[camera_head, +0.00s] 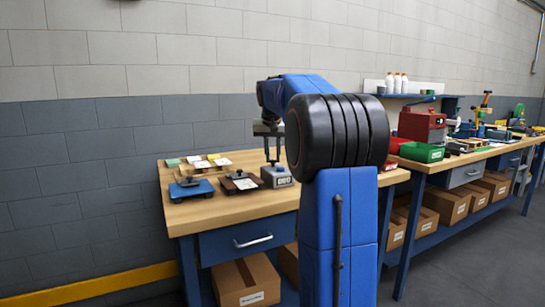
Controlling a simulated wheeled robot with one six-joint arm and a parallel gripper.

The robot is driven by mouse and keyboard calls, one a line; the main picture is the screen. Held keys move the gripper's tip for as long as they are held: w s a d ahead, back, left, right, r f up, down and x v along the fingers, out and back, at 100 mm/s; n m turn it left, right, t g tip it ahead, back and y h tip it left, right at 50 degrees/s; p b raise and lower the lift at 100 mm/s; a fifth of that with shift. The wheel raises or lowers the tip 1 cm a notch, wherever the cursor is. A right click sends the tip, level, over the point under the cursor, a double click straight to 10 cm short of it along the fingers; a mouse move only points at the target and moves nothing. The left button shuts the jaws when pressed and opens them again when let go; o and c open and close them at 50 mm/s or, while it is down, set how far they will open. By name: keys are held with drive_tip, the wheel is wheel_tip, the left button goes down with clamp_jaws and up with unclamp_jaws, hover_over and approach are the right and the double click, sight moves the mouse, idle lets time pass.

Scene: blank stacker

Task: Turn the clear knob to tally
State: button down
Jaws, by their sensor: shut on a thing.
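A grey counter box (278,178) with a small dark-and-white display on its front stands near the right end of the row on the wooden workbench. My gripper (272,161) points down at the top of this box, its two thin fingers shut at the place of the clear knob. The knob itself is too small and too covered by the fingers to make out. My blue arm and its black joint hide the bench to the right of the box.
A dark device on a brown base (239,184) and one on a blue base (191,188) stand left of the box. Small cards (200,163) lie behind them. The front strip of the wooden bench (215,215) is clear. A red machine (421,125) and green bin (421,152) are on the right bench.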

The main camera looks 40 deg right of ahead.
drive_tip(key=n+y, duration=0.1)
drive_tip(key=n, duration=0.4)
drive_tip(key=n+t+y, duration=0.1)
drive_tip(key=n, duration=0.1)
drive_tip(key=shift+s+d+y, duration=0.15)
drive_tip(key=shift+d+y, duration=0.15)
drive_tip(key=shift+d, duration=0.05)
drive_tip(key=n+y, duration=0.1)
drive_tip(key=n, duration=0.3)
drive_tip(key=shift+d, duration=0.15)
drive_tip(key=shift+d+n+g+y, duration=0.15)
drive_tip(key=shift+n+y, duration=0.3)
drive_tip(key=shift+n, duration=0.55)
drive_tip(key=shift+n+g+y, duration=0.15)
drive_tip(key=shift+n+y, duration=0.3)
drive_tip(key=shift+n, duration=0.55)
drive_tip(key=c, duration=1.5)
unclamp_jaws()
drive_tip(key=shift+c, duration=0.2)
drive_tip(key=v, duration=1.7)
drive_tip(key=shift+d+r, duration=0.15)
drive_tip(key=shift+d, duration=0.05)
